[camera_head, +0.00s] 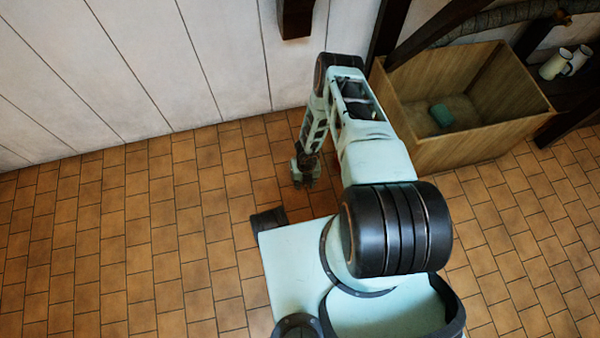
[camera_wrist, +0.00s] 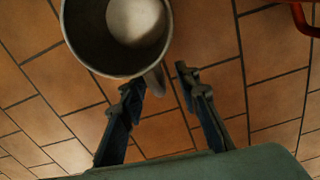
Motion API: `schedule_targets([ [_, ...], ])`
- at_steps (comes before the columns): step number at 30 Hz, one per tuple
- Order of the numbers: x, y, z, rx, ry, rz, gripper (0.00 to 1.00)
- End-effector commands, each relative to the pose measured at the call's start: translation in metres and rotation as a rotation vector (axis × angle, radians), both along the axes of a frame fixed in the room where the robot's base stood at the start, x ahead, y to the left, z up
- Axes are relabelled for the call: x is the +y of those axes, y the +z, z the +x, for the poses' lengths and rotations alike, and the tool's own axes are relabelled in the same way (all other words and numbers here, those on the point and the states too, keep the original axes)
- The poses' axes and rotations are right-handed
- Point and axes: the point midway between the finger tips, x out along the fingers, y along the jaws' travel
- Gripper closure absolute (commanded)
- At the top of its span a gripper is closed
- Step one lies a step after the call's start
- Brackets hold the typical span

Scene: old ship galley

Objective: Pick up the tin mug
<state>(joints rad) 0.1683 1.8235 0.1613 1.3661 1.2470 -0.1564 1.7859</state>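A grey round mug (camera_wrist: 75,30), seen from above into its open mouth, is at the top of the wrist view, partly cut off by the frame edge. Its handle (camera_wrist: 157,80) points down toward the space between my fingertips. My gripper (camera_wrist: 159,84) is open, with one finger on each side of the handle end. I see no clear contact, and cannot tell the exact height gap. In the head view my gripper (camera_head: 305,182) hangs low over the tiled floor near the white wall. The mug cannot be made out there.
A wooden bin (camera_head: 470,150) with a teal object (camera_head: 442,115) inside stands at right. Two white mugs (camera_head: 555,66) sit on a dark shelf behind it. A red curved thing (camera_wrist: 306,18) shows at the wrist view's top right. Tiled floor at left is clear.

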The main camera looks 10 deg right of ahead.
Motion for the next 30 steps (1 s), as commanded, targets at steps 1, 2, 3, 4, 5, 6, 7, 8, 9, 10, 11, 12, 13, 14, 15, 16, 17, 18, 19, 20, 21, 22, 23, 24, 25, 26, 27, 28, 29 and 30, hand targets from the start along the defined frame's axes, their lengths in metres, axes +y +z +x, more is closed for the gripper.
schedule_targets([
  [1, 0.0, 0.001, 0.0, 0.0, 0.0, 0.0, 0.7],
  [2, 0.0, 0.001, 0.0, 0.0, 0.0, 0.0, 0.71],
  [3, 0.0, 0.001, 0.0, 0.0, 0.0, 0.0, 0.76],
  [4, 0.0, 0.001, 0.0, 0.0, 0.0, 0.0, 0.79],
  [5, 0.0, 0.001, 0.0, 0.0, 0.0, 0.0, 0.82],
  [6, 0.0, 0.001, 0.0, 0.0, 0.0, 0.0, 0.87],
  [7, 0.0, 0.001, 0.0, 0.0, 0.0, 0.0, 0.9],
  [8, 0.0, 0.001, 0.0, 0.0, 0.0, 0.0, 0.93],
  [9, 0.0, 0.001, 0.0, 0.0, 0.0, 0.0, 0.98],
  [10, 0.0, 0.001, 0.0, 0.0, 0.0, 0.0, 1.0],
  [11, 0.0, 0.001, 0.0, 0.0, 0.0, 0.0, 1.0],
  [12, 0.0, 0.001, 0.0, 0.0, 0.0, 0.0, 1.0],
  [13, 0.0, 0.001, 0.0, 0.0, 0.0, 0.0, 1.0],
  [14, 0.0, 0.001, 0.0, 0.0, 0.0, 0.0, 1.0],
  [15, 0.0, 0.001, 0.0, 0.0, 0.0, 0.0, 1.0],
  [16, 0.0, 0.001, 0.0, 0.0, 0.0, 0.0, 1.0],
  [17, 0.0, 0.001, 0.0, 0.0, 0.0, 0.0, 1.0],
  [18, 0.0, 0.001, 0.0, 0.0, 0.0, 0.0, 1.0],
  [19, 0.0, 0.001, 0.0, 0.0, 0.0, 0.0, 1.0],
  [20, 0.0, 0.001, 0.0, 0.0, 0.0, 0.0, 1.0],
  [21, 0.0, 0.001, 0.0, 0.0, 0.0, 0.0, 1.0],
  [22, 0.0, 0.001, 0.0, 0.0, 0.0, 0.0, 1.0],
  [23, 0.0, 0.001, 0.0, 0.0, 0.0, 0.0, 1.0],
  [24, 0.0, 0.002, 0.0, 0.0, 0.0, 0.0, 1.0],
  [25, 0.0, 0.002, 0.0, 0.0, 0.0, 0.0, 1.0],
  [26, -0.001, 0.003, 0.001, 0.0, 0.0, 0.0, 1.0],
  [27, -0.001, 0.005, 0.001, -0.001, 0.001, 0.0, 1.0],
  [28, -0.002, 0.007, 0.001, -0.001, 0.001, 0.0, 1.0],
  [29, -0.003, 0.01, 0.001, -0.001, 0.001, 0.0, 1.0],
  [30, -0.004, 0.014, 0.002, -0.001, 0.002, 0.0, 1.0],
])
